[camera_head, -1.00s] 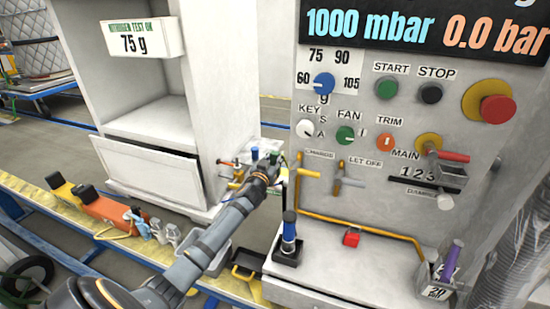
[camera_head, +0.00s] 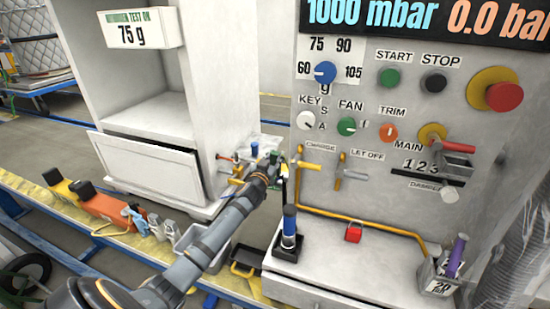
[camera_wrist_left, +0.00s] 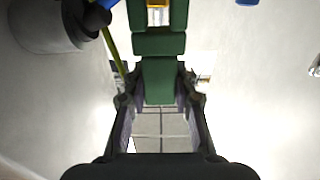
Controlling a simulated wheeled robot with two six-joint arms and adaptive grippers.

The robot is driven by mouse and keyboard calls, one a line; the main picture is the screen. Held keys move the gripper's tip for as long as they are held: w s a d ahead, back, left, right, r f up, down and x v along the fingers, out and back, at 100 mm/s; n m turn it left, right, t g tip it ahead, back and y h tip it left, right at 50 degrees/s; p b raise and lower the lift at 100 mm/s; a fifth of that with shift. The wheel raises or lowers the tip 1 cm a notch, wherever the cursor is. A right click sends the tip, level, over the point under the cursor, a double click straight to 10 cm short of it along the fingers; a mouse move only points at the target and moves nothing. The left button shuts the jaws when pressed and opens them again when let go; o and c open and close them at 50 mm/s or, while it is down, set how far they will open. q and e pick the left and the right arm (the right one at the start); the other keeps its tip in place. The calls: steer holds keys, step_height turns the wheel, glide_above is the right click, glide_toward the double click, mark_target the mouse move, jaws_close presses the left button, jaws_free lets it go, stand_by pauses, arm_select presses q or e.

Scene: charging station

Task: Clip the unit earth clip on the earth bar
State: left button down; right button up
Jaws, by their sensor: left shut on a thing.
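My left gripper (camera_head: 272,168) reaches in at the middle of the head view, beside the right edge of the white cabinet. In the left wrist view its two fingers (camera_wrist_left: 160,100) are shut on a green clip (camera_wrist_left: 160,78), which points away from the wrist between them. A yellow-green cable (camera_wrist_left: 115,50) runs beside the clip at the left. In the head view the clip is mostly hidden by the gripper. I cannot pick out the earth bar with certainty. My right gripper is not in view.
The white cabinet (camera_head: 220,90) stands left of my gripper and the grey control panel (camera_head: 400,190) right of it. A blue-topped holder (camera_head: 289,225) and a red padlock (camera_head: 353,232) are on the panel's ledge. Orange and yellow tools (camera_head: 105,205) lie at the left.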

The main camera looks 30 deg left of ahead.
arm_select(q)
steer(key=shift+f+b, duration=0.55)
steer(key=c, duration=1)
jaws_free()
steer(key=v, duration=1.2)
